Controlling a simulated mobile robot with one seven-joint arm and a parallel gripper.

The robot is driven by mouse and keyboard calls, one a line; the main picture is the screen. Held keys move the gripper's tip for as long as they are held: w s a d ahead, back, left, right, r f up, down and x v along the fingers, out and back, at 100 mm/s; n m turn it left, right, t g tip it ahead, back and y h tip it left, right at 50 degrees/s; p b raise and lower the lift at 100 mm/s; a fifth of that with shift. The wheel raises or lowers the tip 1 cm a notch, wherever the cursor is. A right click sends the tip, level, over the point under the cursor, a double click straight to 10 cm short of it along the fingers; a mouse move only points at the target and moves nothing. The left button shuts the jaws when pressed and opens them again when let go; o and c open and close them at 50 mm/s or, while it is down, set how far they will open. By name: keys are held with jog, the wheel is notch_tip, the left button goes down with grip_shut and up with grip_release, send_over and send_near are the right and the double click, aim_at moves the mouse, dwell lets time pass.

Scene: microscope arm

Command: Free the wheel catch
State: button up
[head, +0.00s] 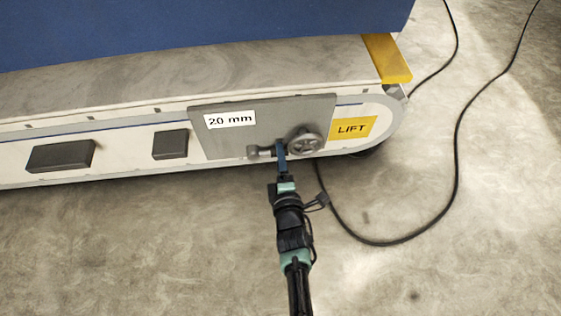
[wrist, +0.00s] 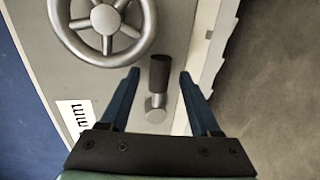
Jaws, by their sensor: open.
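A grey spoked handwheel (head: 308,144) is mounted on a metal plate on the machine's side; it also shows at the top left of the wrist view (wrist: 107,19). Beside it is the catch, a small metal knob (head: 254,151) with a short stem. In the wrist view the catch shows a dark sleeve (wrist: 159,71) and a metal end (wrist: 156,109). My gripper (head: 281,144) is open, with a blue finger on either side of the catch in the wrist view (wrist: 158,75). I cannot tell whether either finger touches it. My fingers partly hide the catch in the head view.
The plate (head: 235,140) carries a "20 mm" label (head: 230,120). A yellow "LIFT" label (head: 354,128) is right of the wheel. Two dark blocks (head: 61,156) sit further left. A black cable (head: 457,150) loops over the otherwise open floor at right.

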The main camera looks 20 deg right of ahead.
jog(key=shift+w, duration=0.2)
grip_shut()
jog(key=shift+s, duration=0.1)
dwell(1.3)
